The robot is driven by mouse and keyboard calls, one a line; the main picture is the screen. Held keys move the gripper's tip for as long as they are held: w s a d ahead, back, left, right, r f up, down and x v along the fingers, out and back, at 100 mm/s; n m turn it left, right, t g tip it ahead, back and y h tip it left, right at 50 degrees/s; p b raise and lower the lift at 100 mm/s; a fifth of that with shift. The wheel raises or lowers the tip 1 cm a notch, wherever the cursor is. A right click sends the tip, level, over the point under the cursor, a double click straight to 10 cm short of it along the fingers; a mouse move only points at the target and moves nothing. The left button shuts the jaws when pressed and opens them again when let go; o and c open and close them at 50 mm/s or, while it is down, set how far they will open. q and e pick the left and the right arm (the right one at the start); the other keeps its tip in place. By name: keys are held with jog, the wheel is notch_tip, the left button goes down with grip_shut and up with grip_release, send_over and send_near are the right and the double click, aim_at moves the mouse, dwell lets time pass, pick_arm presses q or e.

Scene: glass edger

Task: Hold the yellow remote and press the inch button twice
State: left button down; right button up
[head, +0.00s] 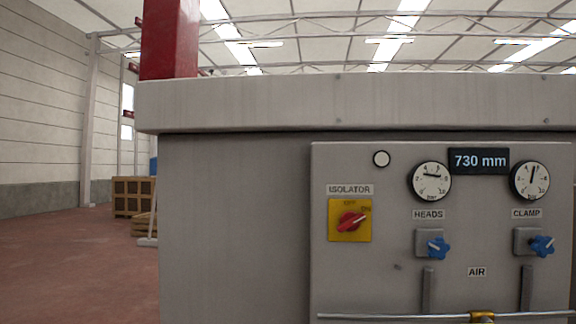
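No yellow remote and no inch button can be made out in the head view. Neither of my grippers is in view. The grey glass edger cabinet (235,220) fills the middle and right, close in front of me. Its control panel (375,290) carries a yellow isolator plate with a red rotary switch (350,221), turned toward the ON mark. A black display (479,161) reads 730 mm. A dial gauge (430,181) sits above the HEADS label and another gauge (530,180) above the CLAMP label.
Blue knobs for HEADS (438,248) and CLAMP (543,246) stick out from the panel. A horizontal rail (400,317) with a brass-coloured piece (482,316) crosses the bottom. A red post (170,40) rises above the cabinet. Open floor (80,265) and wooden crates (133,196) are left.

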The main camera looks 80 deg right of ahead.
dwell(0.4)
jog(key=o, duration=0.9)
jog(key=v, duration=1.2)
